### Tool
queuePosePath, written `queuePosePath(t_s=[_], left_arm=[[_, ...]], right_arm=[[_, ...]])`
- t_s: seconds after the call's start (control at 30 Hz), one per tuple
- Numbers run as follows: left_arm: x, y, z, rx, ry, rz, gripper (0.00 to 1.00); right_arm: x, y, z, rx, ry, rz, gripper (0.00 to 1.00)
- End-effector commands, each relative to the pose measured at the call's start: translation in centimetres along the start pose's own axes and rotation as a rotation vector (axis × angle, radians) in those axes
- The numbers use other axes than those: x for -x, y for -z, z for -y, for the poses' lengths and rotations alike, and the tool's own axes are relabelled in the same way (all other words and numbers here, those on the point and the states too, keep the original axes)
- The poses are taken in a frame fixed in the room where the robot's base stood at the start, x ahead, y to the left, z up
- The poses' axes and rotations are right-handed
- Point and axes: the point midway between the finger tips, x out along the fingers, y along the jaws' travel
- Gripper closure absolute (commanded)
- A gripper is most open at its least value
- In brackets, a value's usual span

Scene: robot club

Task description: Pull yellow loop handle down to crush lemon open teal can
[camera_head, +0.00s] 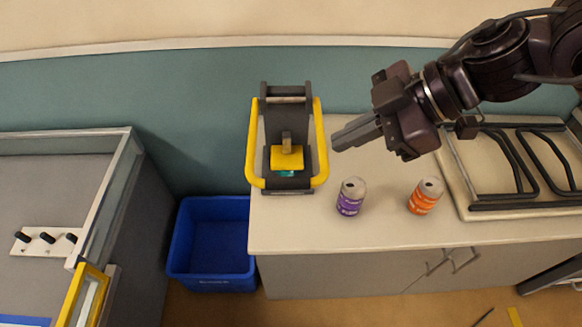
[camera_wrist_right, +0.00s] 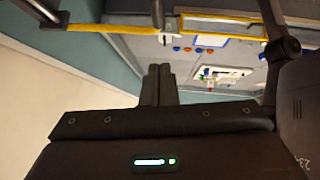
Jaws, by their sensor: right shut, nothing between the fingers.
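The can crusher (camera_head: 287,115) stands upright on the counter near its left end. Its yellow loop handle (camera_head: 320,135) runs down both sides of the dark frame, its lower corners near the base. A yellow press block (camera_head: 287,158) sits low in the frame. Only a thin strip of the teal can (camera_head: 287,174) shows beneath it; the rest is hidden. My right gripper (camera_head: 336,141) is shut and empty, its tips just right of the handle in the picture and seemingly apart from it. Its closed fingers show in the right wrist view (camera_wrist_right: 158,85). My left gripper is out of view.
A purple can (camera_head: 351,197) and an orange can (camera_head: 425,196) stand on the counter (camera_head: 375,238). A tray with dark rails (camera_head: 462,190) lies right. A blue bin (camera_head: 212,243) stands on the floor left of the counter. A walled table (camera_head: 60,180) is farther left.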

Motion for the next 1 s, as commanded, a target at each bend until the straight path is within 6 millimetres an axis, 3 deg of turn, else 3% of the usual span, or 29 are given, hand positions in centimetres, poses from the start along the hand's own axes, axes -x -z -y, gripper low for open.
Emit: queuePosePath(t_s=[0.5,0.7,1.0], left_arm=[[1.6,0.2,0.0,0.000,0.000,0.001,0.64],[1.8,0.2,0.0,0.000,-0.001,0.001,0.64],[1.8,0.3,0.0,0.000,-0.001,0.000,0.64]], right_arm=[[-9.9,-0.2,0.1,-0.001,0.004,-0.003,1.00],[-11.7,-2.2,0.0,0.000,0.001,-0.003,1.00],[-12.3,-2.8,0.0,0.004,-0.002,-0.003,1.00]])
